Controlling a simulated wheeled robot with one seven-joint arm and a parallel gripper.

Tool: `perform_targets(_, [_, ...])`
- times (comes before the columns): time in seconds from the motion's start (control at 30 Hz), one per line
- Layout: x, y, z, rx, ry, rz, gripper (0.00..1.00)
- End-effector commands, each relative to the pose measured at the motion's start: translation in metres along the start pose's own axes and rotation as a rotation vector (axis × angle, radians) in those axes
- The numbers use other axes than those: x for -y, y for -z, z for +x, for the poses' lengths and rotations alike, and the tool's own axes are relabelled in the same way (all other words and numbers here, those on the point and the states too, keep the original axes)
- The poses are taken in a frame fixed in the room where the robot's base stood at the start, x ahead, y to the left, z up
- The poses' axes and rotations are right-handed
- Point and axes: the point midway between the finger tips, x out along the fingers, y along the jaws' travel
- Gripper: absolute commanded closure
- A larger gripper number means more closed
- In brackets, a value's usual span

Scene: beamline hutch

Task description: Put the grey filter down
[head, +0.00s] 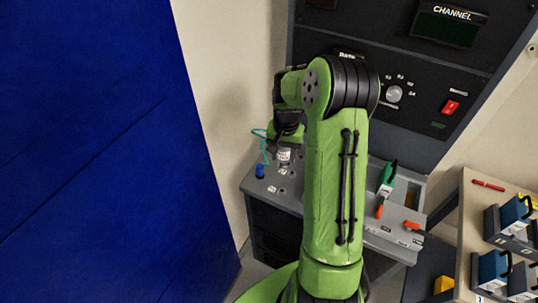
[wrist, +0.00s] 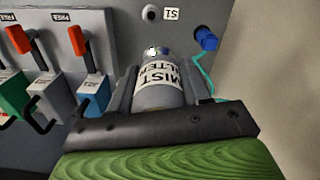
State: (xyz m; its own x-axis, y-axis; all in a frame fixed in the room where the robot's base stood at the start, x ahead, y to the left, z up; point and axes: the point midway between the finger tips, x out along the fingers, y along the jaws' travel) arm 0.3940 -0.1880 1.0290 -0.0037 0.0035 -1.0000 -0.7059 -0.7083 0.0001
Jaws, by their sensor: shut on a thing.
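The grey filter (wrist: 162,92) is a cylinder with a white label reading "MIST FILTER", its far end bluish. In the wrist view, my gripper (wrist: 161,76) is shut on it, with one dark finger along each side. In the head view, the filter (head: 284,155) shows below my gripper at the left part of the grey bench top (head: 278,190). My arm hides part of the bench. I cannot tell whether the filter touches the surface.
A blue fitting (wrist: 206,39) with a teal line is close to the filter's right, near a port labelled S1 (wrist: 150,13). Orange-red levers (wrist: 78,40) and a green block (wrist: 12,92) are to the left. A shelf with blue blocks (head: 492,268) is at far right.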

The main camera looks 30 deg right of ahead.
Motion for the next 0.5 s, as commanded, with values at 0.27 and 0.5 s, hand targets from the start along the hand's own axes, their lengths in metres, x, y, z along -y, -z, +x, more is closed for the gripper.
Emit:
perform_targets(0.27, [0.0, -0.001, 0.057, 0.006, -0.001, 0.0, 0.86])
perform_targets(0.5, [0.0, -0.001, 0.095, 0.006, 0.0, 0.0, 0.86])
